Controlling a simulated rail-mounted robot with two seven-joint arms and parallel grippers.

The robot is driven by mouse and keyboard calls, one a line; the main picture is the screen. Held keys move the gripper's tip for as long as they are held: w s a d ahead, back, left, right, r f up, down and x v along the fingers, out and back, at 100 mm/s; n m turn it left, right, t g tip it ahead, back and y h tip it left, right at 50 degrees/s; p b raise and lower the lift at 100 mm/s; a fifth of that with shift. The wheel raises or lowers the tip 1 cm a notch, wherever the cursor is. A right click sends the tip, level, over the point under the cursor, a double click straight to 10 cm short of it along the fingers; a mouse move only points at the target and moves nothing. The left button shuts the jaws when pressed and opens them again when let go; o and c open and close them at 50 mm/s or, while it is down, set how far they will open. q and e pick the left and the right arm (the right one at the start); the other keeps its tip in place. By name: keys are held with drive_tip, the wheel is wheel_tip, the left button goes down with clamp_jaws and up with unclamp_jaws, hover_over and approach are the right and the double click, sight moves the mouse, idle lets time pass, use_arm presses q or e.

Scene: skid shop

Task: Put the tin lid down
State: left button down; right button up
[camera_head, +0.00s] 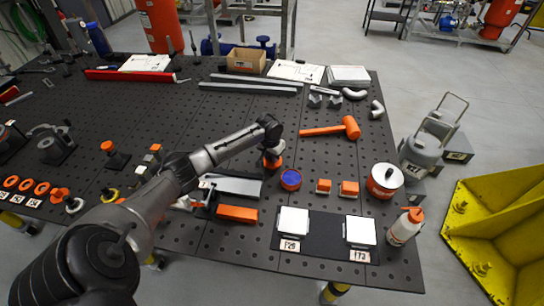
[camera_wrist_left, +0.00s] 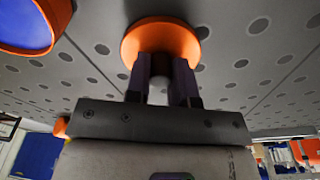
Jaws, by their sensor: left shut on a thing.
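My left gripper (camera_head: 271,151) is shut on the tin lid, a round orange piece (camera_wrist_left: 160,38). The lid also shows below the fingers in the head view (camera_head: 272,163), partly hidden by the gripper. It is over the dark perforated table (camera_head: 235,142); I cannot tell whether it touches the surface. A round orange tin with a blue top face (camera_head: 290,179) stands just to the right and nearer the front edge, apart from the lid. Its orange rim and blue face also show at upper left in the left wrist view (camera_wrist_left: 28,22). My right gripper is not in view.
An orange mallet (camera_head: 335,130) lies behind and to the right. Two small orange blocks (camera_head: 349,188), a white pot (camera_head: 384,181) and a white bottle (camera_head: 406,227) stand at the right. A grey angled part (camera_head: 236,185) lies to the left. Bare table lies behind the gripper.

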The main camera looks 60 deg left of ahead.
sight(270, 163)
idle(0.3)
use_arm(q)
drive_tip(key=c, duration=1)
unclamp_jaws()
drive_tip(key=shift+f, duration=0.1)
drive_tip(key=r, duration=0.4)
drive_tip(key=r+p, duration=0.1)
drive_tip(key=r, duration=0.3)
drive_tip(key=s+r, duration=0.1)
drive_tip(key=r, duration=0.3)
drive_tip(key=shift+s+d+r+p, duration=0.1)
drive_tip(key=shift+d+r+p, duration=0.05)
drive_tip(key=shift+d+p, duration=0.15)
